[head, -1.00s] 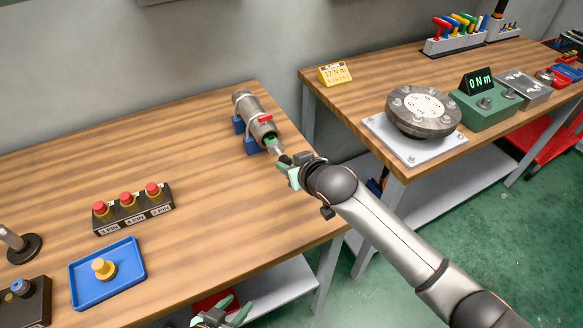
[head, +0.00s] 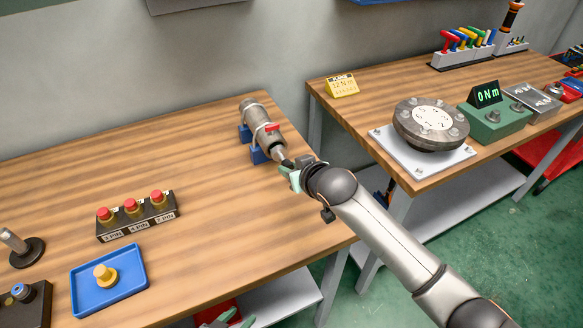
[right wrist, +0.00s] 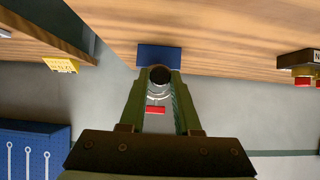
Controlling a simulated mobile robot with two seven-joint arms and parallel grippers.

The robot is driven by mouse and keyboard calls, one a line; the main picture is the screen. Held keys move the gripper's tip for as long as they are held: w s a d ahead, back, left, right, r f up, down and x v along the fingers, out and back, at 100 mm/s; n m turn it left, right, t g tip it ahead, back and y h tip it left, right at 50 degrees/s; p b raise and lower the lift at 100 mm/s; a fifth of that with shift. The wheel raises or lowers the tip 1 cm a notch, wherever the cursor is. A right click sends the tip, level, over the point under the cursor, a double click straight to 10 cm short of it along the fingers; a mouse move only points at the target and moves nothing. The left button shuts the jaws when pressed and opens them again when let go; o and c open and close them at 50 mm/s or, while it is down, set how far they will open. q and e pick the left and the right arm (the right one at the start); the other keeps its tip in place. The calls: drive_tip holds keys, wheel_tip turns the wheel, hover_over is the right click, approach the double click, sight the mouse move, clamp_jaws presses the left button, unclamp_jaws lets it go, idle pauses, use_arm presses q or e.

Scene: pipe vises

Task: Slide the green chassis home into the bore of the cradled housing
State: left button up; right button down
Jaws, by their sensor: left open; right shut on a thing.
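The housing (head: 262,128), a grey metal cylinder with a red tab, lies on a blue cradle (head: 257,154) near the right end of the left bench. My right gripper (head: 291,166) is at its near end, shut on the chassis. Only a short grey end (head: 279,154) of the chassis shows between the housing mouth and the fingers; its green part is hidden, apparently inside the bore. In the right wrist view, a dark round end (right wrist: 160,75) sits between the fingertips, in front of the blue cradle (right wrist: 160,54). My left gripper (head: 224,319) is open, partly cut off at the bottom edge.
A second bench holds a round flange (head: 430,124) and a torque display (head: 487,95). The bench around the cradle is clear.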

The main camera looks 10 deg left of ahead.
sight(284, 158)
drive_tip(key=shift+r, duration=0.1)
idle(0.5)
drive_tip(key=shift+w+a+b, duration=0.5)
drive_tip(key=shift+w+a, duration=0.1)
drive_tip(key=shift+w, duration=0.2)
drive_tip(key=shift+w+a+b, duration=0.5)
drive_tip(key=shift+w+a, duration=0.05)
drive_tip(key=shift+w, duration=0.2)
drive_tip(key=c, duration=0.5)
unclamp_jaws()
drive_tip(key=shift+c, duration=0.2)
drive_tip(key=v, duration=1.2)
drive_tip(key=shift+s+d+p, duration=0.15)
drive_tip(key=shift+s+p, duration=0.1)
drive_tip(key=shift+p, duration=0.2)
